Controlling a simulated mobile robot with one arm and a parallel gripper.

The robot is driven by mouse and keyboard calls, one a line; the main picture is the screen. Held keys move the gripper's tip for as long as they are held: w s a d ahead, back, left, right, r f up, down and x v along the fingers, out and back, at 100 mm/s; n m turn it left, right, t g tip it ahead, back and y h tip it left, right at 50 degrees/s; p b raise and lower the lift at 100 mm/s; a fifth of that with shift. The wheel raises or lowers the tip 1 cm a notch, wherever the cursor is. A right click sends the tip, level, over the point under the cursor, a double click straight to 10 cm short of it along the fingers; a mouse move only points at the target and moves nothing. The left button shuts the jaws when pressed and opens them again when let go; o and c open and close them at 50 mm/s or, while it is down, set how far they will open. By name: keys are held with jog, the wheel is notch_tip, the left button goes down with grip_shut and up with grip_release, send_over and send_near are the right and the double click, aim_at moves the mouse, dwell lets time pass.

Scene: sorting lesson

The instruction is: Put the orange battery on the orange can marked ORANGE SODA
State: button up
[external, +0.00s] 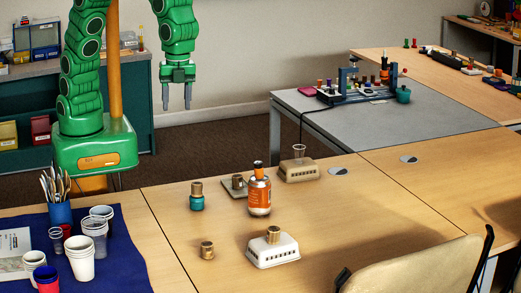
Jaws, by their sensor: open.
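My gripper (177,103) hangs open and empty at the upper left, its two fingers pointing down. It is above and behind the near wooden table, apart from the things on it. An orange-labelled container (260,195) stands upright near the middle of that table; its lettering is too small to read. A small dark piece with an orange band (258,169) is at its top; I cannot tell whether this is a cap or a battery. No orange battery can be clearly identified elsewhere.
Around the container are a teal-based piece (197,203), a brass cylinder (207,250), a white block (272,253), a dark plate (232,187) and a beige block (299,174) bearing a clear cup. Cups crowd the blue mat (125,255). A chair (415,270) stands front right.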

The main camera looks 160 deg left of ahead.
jog(key=s+d+r+n+g, duration=0.1)
jog(key=s+d+r, duration=0.2)
jog(key=s+d, duration=1.8)
jog(key=s+d+f, duration=0.2)
jog(key=s, duration=1)
jog(key=shift+f+n, duration=0.2)
jog(key=shift+n, duration=0.2)
jog(key=shift+d, duration=0.1)
